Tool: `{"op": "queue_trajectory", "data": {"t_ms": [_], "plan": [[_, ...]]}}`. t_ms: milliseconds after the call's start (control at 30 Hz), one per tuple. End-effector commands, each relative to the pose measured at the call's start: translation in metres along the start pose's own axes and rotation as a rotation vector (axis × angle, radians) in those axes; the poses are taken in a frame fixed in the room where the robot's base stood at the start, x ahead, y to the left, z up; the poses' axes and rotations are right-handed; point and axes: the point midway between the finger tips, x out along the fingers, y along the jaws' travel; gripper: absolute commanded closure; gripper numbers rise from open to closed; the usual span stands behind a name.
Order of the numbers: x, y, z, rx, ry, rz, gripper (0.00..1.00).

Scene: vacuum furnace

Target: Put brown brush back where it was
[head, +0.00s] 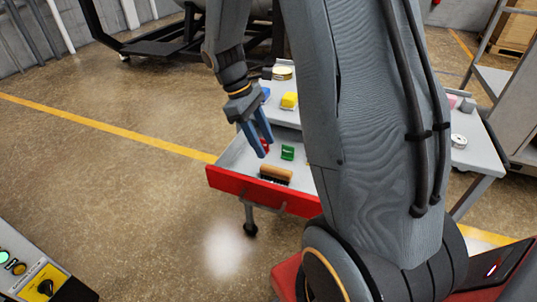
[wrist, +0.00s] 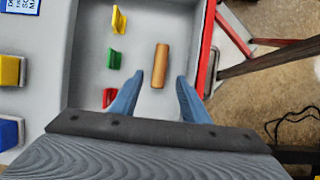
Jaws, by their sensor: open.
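The brown brush (head: 276,173) lies in the open grey drawer (head: 234,156), near its red front (head: 252,193). It has a wooden-coloured back and dark bristles. In the wrist view the brush (wrist: 160,66) lies on the drawer floor, ahead of my fingertips and between their lines. My gripper (head: 262,143) is open and empty, pointing down over the drawer, to the upper left of the brush in the head view.
A green piece (head: 287,152) and a red piece (head: 265,148) lie in the drawer; a yellow piece (wrist: 119,19) is farther along. A yellow block (head: 289,100) and a tape roll (head: 459,141) are on the cart top. Open floor lies left of the drawer.

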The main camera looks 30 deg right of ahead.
Motion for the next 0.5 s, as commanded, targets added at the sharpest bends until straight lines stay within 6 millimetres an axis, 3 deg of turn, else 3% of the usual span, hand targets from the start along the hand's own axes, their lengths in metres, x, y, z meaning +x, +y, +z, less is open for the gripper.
{"op": "queue_trajectory", "data": {"t_ms": [167,267,500], "plan": [[-0.010,-0.008,0.001,0.026,0.021,-0.001,0.58],[-0.013,-0.032,0.004,0.109,0.082,-0.010,0.58],[-0.013,-0.110,0.017,0.443,0.298,-0.070,0.58]]}}
